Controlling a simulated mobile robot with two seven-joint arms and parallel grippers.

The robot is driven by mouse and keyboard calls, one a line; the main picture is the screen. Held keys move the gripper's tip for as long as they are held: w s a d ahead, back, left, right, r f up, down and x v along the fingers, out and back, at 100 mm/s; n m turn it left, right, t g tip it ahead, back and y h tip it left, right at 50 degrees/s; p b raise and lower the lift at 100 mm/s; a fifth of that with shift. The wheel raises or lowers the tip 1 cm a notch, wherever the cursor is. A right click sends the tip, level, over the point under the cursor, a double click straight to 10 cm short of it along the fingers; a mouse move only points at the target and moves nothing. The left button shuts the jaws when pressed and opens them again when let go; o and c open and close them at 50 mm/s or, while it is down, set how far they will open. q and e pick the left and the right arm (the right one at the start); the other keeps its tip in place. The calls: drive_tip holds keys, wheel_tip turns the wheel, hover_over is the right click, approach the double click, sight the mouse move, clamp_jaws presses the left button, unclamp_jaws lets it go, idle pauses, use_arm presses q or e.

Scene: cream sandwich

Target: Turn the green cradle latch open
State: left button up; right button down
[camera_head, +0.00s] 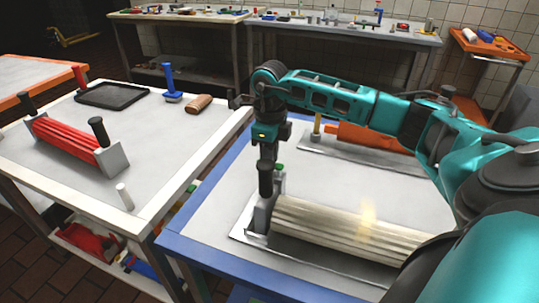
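A ribbed cream roll (345,228) lies in a metal cradle on the blue-edged table. The cradle's grey end block (263,213) stands at the roll's left end, with an upright black handle (265,180) on it. A small green piece (280,167), possibly the latch, shows just right of the handle and is mostly hidden. My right arm comes in from the right, and its gripper (267,150) points down directly over the handle and beside the green piece. Its fingers blend with the dark handle, so I cannot tell their opening or contact. My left gripper is out of view.
An orange piece (375,137) on a metal plate lies behind my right arm. The white table at left holds a red ribbed roll (70,145), a black tray (112,95), a blue-handled tool (171,85) and a brown block (199,103). A gap separates the two tables.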

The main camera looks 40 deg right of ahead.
idle(0.5)
drive_tip(key=c, duration=1)
unclamp_jaws()
wheel_tip(320, 180, up, 13)
